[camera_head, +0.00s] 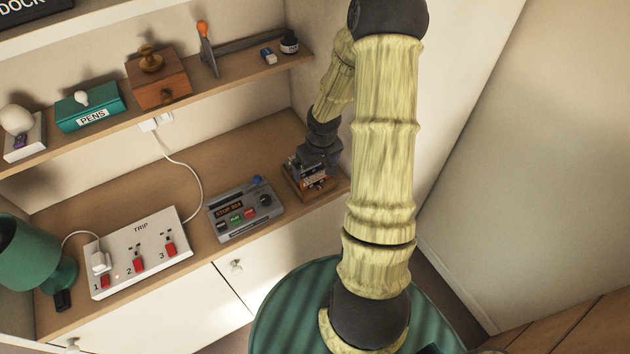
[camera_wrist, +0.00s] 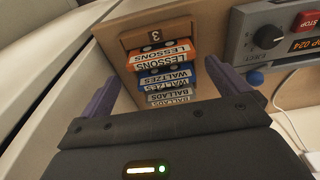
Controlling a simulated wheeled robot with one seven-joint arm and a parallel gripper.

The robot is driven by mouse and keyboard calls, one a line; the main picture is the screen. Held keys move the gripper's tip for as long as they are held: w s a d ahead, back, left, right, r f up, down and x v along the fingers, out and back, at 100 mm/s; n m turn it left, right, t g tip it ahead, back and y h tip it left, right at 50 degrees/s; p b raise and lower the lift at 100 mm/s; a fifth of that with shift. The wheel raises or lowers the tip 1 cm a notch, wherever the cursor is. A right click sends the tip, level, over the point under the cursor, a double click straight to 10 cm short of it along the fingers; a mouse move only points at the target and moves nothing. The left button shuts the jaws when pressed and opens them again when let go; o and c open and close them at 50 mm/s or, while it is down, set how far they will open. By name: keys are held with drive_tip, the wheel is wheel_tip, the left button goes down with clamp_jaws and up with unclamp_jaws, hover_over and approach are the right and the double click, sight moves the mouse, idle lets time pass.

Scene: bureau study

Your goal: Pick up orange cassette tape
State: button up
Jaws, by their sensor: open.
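The orange cassette tape (camera_wrist: 160,54), labelled LESSONS, stands at the top of a row in a small wooden holder (camera_wrist: 152,36) marked 3. Below it in the wrist view are a blue WALTZES cassette (camera_wrist: 165,77) and a grey BALLADS cassette (camera_wrist: 170,97). My gripper (camera_wrist: 161,73) is open and empty, its purple fingers on either side of the row. I cannot tell whether they touch anything. In the head view my gripper (camera_head: 316,158) is over the holder (camera_head: 298,187) at the right end of the desk and hides much of the cassettes.
A grey tape player (camera_head: 244,210) with buttons and a knob stands left of the holder. A white switch box (camera_head: 138,255) and a green lamp (camera_head: 35,255) are farther left. A shelf (camera_head: 225,75) with several objects runs above. The wall is close on the right.

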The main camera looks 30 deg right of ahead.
sight(316, 175)
drive_tip(key=shift+w+f+p, duration=0.15)
drive_tip(key=shift+f, duration=1.15)
drive_tip(key=shift+w+f+p, duration=0.15)
drive_tip(key=shift+f, duration=1.15)
drive_tip(key=c, duration=0.6)
